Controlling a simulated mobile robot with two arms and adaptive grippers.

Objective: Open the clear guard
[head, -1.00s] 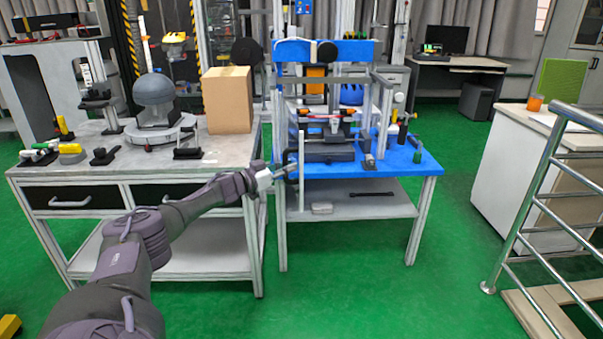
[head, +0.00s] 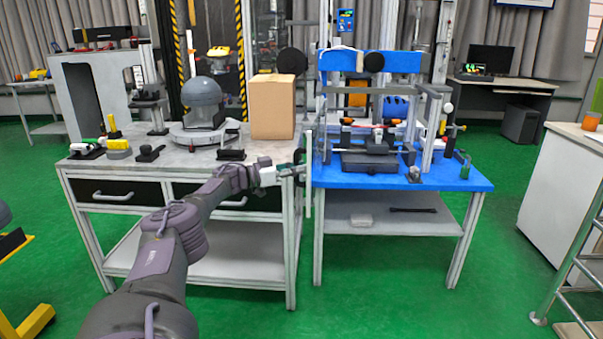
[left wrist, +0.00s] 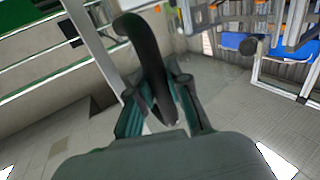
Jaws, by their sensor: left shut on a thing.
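The clear guard (head: 308,182) stands at the left front of the blue-topped machine table (head: 462,178). I see it nearly edge-on as a narrow pale upright strip, beside the table's left edge; its see-through panel is hard to make out. My left gripper (head: 300,172) is at this strip, shut on the guard's handle. In the left wrist view the black curved handle (left wrist: 143,38) passes between the fingers of my left gripper (left wrist: 160,100), next to a pale frame post (left wrist: 92,40). My right gripper is not in view.
A grey workbench (head: 150,172) with a cardboard box (head: 272,108) and a grey dome device (head: 203,95) stands close on the left. A white cabinet (head: 560,185) and a metal railing (head: 572,265) are at the right. The green floor in front is clear.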

